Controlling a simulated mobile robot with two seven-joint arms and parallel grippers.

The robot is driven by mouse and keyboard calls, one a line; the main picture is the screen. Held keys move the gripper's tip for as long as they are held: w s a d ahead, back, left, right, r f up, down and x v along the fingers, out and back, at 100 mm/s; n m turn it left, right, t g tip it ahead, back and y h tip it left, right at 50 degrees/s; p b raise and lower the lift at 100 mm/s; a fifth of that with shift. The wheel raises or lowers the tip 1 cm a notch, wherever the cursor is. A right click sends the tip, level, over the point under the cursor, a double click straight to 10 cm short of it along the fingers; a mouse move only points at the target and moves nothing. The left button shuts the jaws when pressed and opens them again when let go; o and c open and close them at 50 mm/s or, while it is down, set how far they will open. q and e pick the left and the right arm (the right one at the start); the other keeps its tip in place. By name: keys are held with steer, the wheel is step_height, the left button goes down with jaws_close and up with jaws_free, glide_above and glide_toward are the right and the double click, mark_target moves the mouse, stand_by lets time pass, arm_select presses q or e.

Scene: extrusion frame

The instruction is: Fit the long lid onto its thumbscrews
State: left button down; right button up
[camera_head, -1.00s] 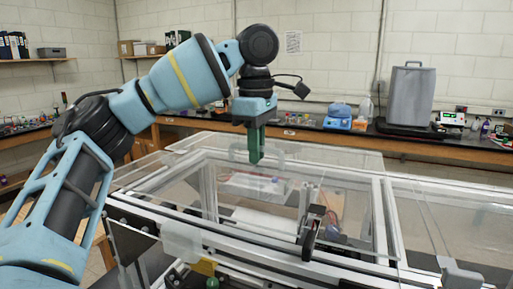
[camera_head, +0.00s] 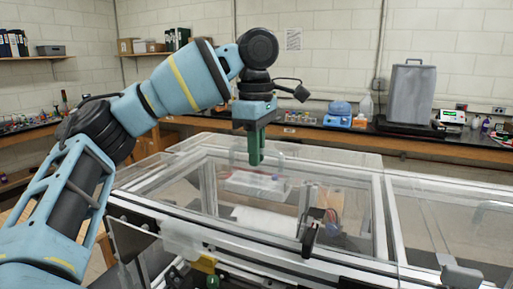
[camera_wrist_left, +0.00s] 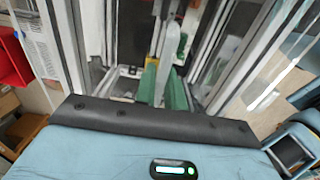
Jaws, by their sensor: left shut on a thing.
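My left gripper (camera_head: 257,158) points down over the frame, its green fingers close together. In the left wrist view the fingers (camera_wrist_left: 163,92) are shut on an upright translucent piece (camera_wrist_left: 166,72), which looks like the long lid's handle. The lid appears to be the clear panel (camera_head: 318,162) around and beneath the fingers; its edges blend with the other clear panels. I cannot tell whether it touches the frame. The thumbscrews cannot be made out. My right gripper is not in view.
The extrusion frame (camera_head: 377,215) has pale rails, with a white roll (camera_head: 262,221) and a clear box inside. A black fitting (camera_head: 308,240) stands at its front rail. More clear panels (camera_head: 455,215) lie right. A bench with a grey case (camera_head: 411,95) runs along the wall.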

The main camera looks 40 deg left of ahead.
arm_select(q)
steer(key=shift+f, duration=1.4)
steer(key=c, duration=1.4)
jaws_free()
steer(key=shift+f, duration=0.15)
steer(key=shift+s+r, duration=0.1)
steer(key=shift+r, duration=3.95)
steer(key=shift+f, duration=0.1)
